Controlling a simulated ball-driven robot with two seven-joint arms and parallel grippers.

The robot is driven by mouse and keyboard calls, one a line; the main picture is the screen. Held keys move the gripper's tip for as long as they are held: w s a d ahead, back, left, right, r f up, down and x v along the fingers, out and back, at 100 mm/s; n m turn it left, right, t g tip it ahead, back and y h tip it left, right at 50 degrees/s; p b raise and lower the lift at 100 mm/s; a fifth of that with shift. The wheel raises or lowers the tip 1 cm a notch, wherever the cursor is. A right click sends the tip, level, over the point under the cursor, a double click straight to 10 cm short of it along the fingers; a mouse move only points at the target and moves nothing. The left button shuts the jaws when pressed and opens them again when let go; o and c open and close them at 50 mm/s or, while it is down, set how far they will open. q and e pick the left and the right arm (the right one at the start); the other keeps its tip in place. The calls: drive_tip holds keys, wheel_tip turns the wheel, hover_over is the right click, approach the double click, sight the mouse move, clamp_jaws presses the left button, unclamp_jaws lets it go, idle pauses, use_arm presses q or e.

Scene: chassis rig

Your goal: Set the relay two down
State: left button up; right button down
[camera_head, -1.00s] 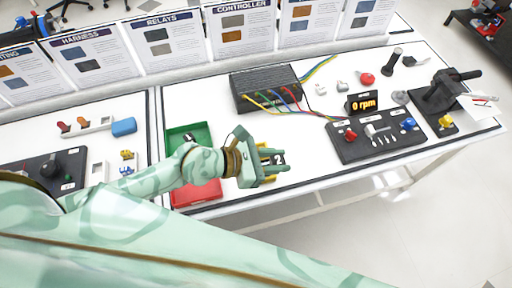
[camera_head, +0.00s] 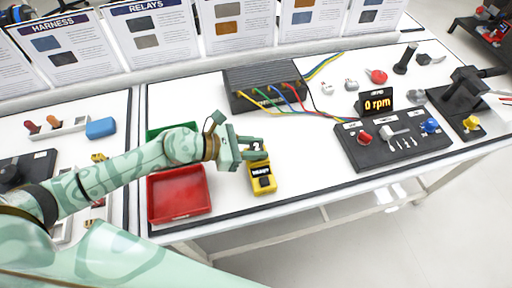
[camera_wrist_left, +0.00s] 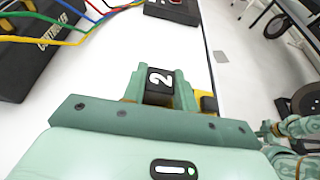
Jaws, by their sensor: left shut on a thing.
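My left gripper (camera_head: 254,150) is shut on relay two, a small dark block with a white "2" that shows between the fingers in the left wrist view (camera_wrist_left: 158,84). In the head view the fingers mostly hide the relay. The gripper is over the far end of a yellow tester (camera_head: 264,186) with a dark screen and a black socket. A yellow edge of the tester also shows beside the fingers in the left wrist view (camera_wrist_left: 207,103). I cannot tell whether the relay touches anything. My right gripper is not seen in the head view.
A red tray (camera_head: 178,212) lies left of the tester, with a green tray (camera_head: 154,133) behind it, partly hidden by my arm. A black controller (camera_head: 262,76) with coloured wires stands behind. A switch panel (camera_head: 390,150) is to the right. White table is clear between tester and panel.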

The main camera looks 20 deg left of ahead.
use_arm(q)
drive_tip(key=shift+r, duration=0.15)
drive_tip(key=shift+f, duration=0.2)
drive_tip(key=o, duration=1)
drive_tip(key=shift+c, duration=0.2)
drive_tip(key=shift+r, duration=0.1)
drive_tip(key=shift+s+a+r, duration=0.15)
drive_tip(key=shift+a, duration=0.05)
drive_tip(key=v, duration=1.1)
drive_tip(key=shift+s+a, duration=0.15)
drive_tip(key=shift+s, duration=0.05)
